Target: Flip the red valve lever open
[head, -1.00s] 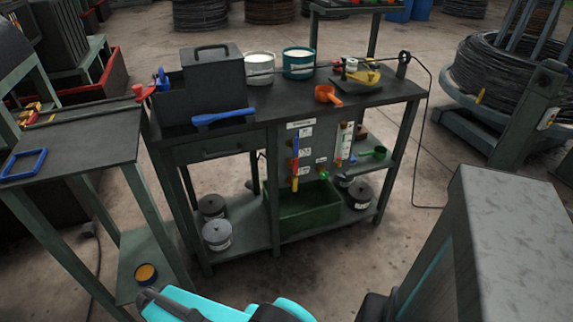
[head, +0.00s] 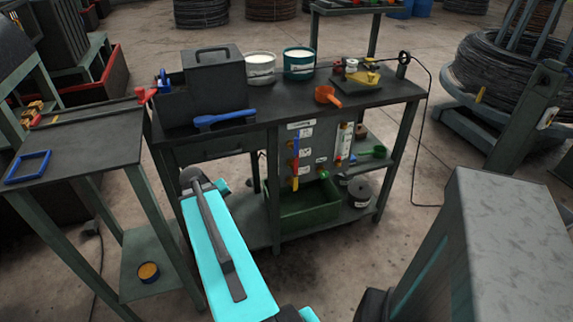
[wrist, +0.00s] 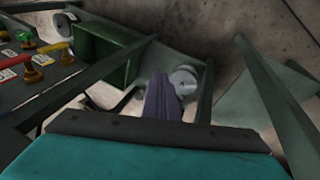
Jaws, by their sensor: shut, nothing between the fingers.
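The red valve lever (head: 294,162) is on the front panel of the dark workbench, in a column between a blue lever (head: 296,143) and a yellow lever (head: 295,183). It looks small in the head view. In the wrist view the red lever (wrist: 54,46) shows at the upper left, by a brass-coloured fitting. My gripper (wrist: 160,84) shows as dark narrow fingers in the middle of the wrist view, shut and empty. It is apart from the lever, with the panel to its left in that view. In the head view my arm hides the bench's lower left.
A green bin (head: 300,212) stands below the panel. Lidded cans (wrist: 185,78) sit on the lower shelf. A small side table (head: 75,145) stands left of the bench, its legs close by. Open floor lies before the bench.

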